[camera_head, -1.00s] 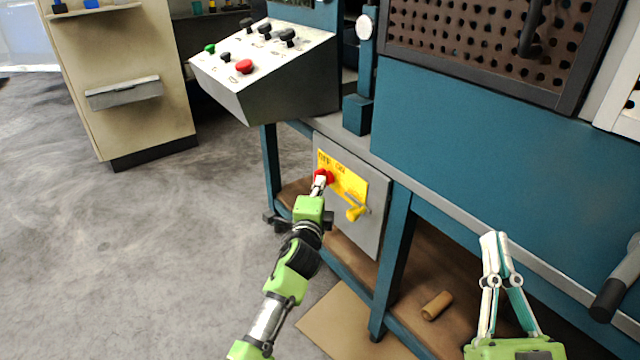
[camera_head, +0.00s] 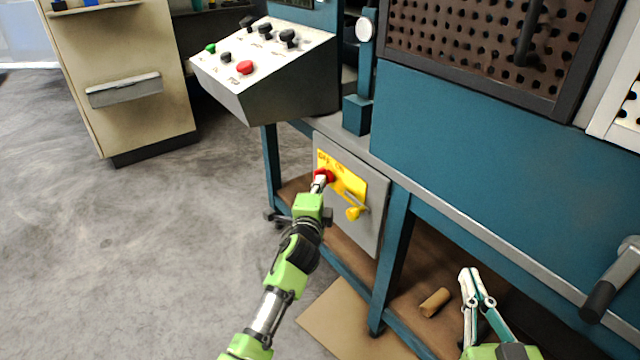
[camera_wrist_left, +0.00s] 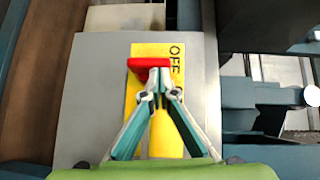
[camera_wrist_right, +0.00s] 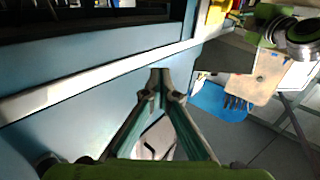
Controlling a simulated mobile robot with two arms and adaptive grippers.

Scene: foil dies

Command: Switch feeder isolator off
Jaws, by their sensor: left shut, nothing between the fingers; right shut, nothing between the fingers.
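The feeder isolator is a grey box (camera_head: 372,228) under the machine's front edge, with a yellow plate (camera_head: 350,188) marked OFF and ON. Its red handle (camera_head: 323,176) is at the OFF end of the plate in the head view. In the left wrist view the red handle (camera_wrist_left: 148,63) lies crosswise beside the word OFF. My left gripper (camera_wrist_left: 159,88) is shut with empty fingers, its tips right at the handle's lower edge; contact is hard to tell. My right gripper (camera_head: 468,275) is shut and empty, low in front of the machine. It also shows in the right wrist view (camera_wrist_right: 160,78).
A yellow lever-like part (camera_head: 355,212) sticks out from the box. A sloped control panel (camera_head: 265,65) with a red button stands above left. A tan cylinder (camera_head: 435,302) lies on the lower shelf. A machine handle (camera_head: 608,288) juts out at right. Floor at left is clear.

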